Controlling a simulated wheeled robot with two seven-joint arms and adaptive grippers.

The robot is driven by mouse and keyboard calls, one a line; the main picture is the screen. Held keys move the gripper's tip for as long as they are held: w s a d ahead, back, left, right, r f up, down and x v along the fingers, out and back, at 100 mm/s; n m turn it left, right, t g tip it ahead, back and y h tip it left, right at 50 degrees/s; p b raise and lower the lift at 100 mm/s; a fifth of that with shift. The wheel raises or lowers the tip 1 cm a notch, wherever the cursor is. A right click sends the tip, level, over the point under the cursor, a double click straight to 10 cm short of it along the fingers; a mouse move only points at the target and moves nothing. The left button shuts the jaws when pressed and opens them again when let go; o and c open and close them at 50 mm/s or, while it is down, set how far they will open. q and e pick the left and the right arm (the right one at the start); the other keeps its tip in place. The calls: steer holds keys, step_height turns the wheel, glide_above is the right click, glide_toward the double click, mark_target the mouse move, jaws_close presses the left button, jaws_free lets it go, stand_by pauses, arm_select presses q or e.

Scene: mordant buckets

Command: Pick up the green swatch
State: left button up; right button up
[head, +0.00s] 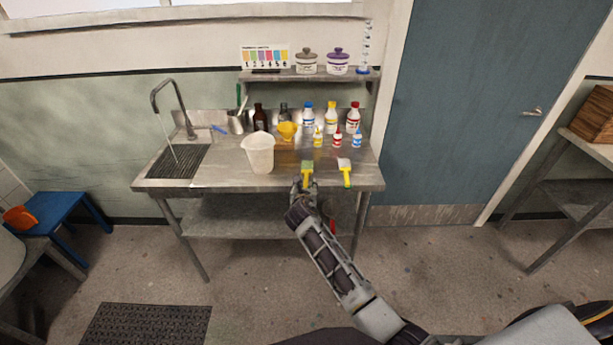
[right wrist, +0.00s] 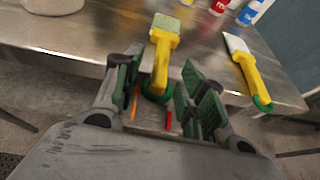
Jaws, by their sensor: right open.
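No loose plain green swatch is clear to me. The green piece I see is the flat, pale green head of a yellow-handled tool (head: 307,167) at the counter's front edge. In the right wrist view, the tool (right wrist: 164,40) points away from me, its green-ringed handle end nearest. My right gripper (head: 303,186) is at the front edge by this handle. In the right wrist view, the open right gripper (right wrist: 160,78) has one finger on each side of the handle; I cannot tell if they touch it. My left gripper is not in view.
A second yellow-handled tool with a white head (head: 345,173) lies just to the right. A white pitcher (head: 259,154) stands to the left. Several small bottles stand behind, with a yellow one (head: 318,139) near the tools. A sink (head: 172,162) is at the left end.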

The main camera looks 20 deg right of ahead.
steer(key=shift+c, duration=0.3)
jaws_close()
steer(key=shift+r, duration=0.1)
step_height(320, 180, up, 10)
steer(key=shift+p, duration=0.35)
stand_by(0.4)
stand_by(0.5)
